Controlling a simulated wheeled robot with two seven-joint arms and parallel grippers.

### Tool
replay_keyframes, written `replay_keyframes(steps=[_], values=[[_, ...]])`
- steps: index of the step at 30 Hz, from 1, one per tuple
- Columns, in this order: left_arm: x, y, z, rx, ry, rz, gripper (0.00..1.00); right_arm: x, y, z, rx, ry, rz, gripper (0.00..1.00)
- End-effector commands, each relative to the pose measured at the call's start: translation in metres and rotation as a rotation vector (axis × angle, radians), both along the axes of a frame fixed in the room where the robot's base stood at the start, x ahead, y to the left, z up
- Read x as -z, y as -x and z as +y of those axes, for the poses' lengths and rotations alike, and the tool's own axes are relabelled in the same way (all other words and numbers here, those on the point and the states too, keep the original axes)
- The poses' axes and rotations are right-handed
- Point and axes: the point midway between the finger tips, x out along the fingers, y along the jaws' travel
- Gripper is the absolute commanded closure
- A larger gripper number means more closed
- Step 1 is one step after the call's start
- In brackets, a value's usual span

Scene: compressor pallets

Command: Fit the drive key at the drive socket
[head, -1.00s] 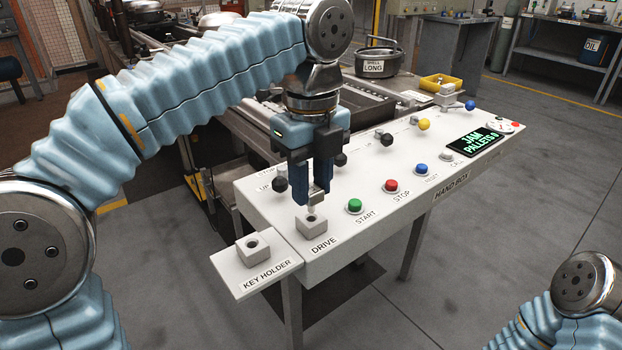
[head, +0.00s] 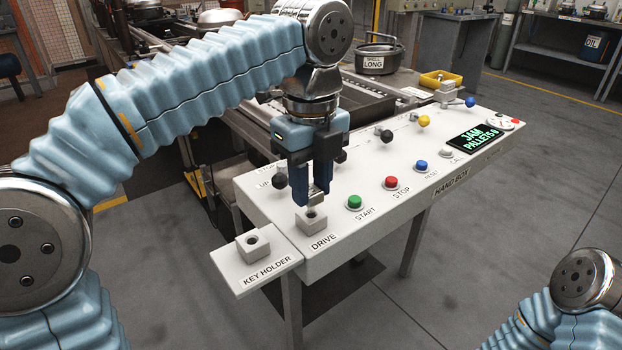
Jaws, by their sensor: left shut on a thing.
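My left gripper (head: 314,188) points straight down above the hand box and is shut on the drive key (head: 314,206). Only a small pale part of the key shows below the fingers. The drive socket (head: 311,221) is a grey block with a dark hole on the box's left end, marked DRIVE. The key's lower end is at the socket's top; I cannot tell whether it is inside the hole. The key holder (head: 253,244) on the side shelf has an empty hole. My right gripper is out of view; only part of my right arm shows at lower right.
The white hand box (head: 335,246) carries a green START button (head: 354,202), a red STOP button (head: 391,183), a blue button (head: 420,166) and several levers. A conveyor lies behind. The floor at right is clear.

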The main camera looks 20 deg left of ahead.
Motion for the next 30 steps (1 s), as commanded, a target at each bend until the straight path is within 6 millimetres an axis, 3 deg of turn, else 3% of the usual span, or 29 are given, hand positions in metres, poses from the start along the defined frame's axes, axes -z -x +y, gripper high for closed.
replay_keyframes(steps=[29, 30], values=[[0.025, 0.000, 0.000, 0.000, 0.000, 0.000, 1.00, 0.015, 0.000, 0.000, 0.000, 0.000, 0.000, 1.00], [0.025, 0.000, 0.000, 0.000, 0.001, -0.001, 0.66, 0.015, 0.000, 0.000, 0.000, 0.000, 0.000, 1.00]])
